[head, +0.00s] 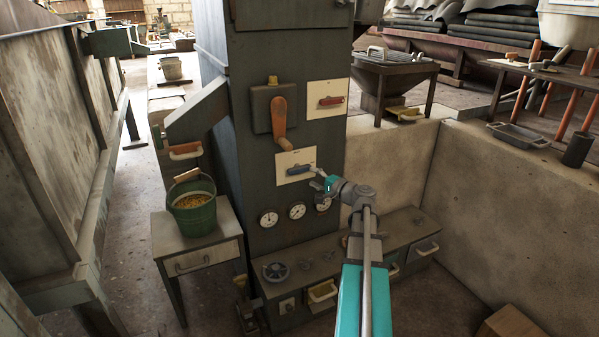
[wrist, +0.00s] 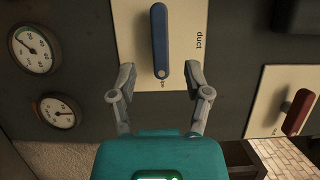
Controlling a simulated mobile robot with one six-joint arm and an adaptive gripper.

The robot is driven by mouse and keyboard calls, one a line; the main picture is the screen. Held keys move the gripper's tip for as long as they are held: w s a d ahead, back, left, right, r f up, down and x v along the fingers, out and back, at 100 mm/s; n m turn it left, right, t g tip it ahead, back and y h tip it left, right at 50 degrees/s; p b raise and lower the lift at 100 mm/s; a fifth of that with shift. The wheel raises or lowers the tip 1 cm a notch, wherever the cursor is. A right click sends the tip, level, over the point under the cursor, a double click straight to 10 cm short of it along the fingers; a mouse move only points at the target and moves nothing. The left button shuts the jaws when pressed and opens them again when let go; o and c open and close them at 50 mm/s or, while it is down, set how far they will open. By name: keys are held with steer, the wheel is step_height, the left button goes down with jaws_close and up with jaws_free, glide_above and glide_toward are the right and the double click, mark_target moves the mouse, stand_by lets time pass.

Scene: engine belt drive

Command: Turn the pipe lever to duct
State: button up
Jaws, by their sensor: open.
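A blue lever (head: 300,169) lies across a pale plate (head: 285,179) on the front of the dark machine. In the wrist view, the blue lever (wrist: 159,35) runs upright in the picture. Its rounded lower end lies between the fingertips of my gripper (wrist: 161,76). The word "duct" stands to the right of the lever on the plate (wrist: 186,15). A smaller label by the lever's lower end is partly hidden. My gripper is open, with one finger on each side of the lever and gaps visible. In the head view my gripper (head: 320,182) is at the lever's right end.
A red lever (head: 331,101) on its own plate and an orange lever (head: 280,122) sit above the blue one. Gauges (head: 297,211) are below it, over a ledge with knobs. A green bucket (head: 194,208) stands on a small table at left.

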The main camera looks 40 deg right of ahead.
mark_target(300, 171)
steer(key=shift+w+a, duration=0.2)
steer(key=shift+w, duration=0.9)
steer(key=shift+w+a, duration=0.15)
steer(key=shift+w, duration=0.95)
steer(key=shift+w+a, duration=0.2)
steer(key=shift+w, duration=0.9)
jaws_close()
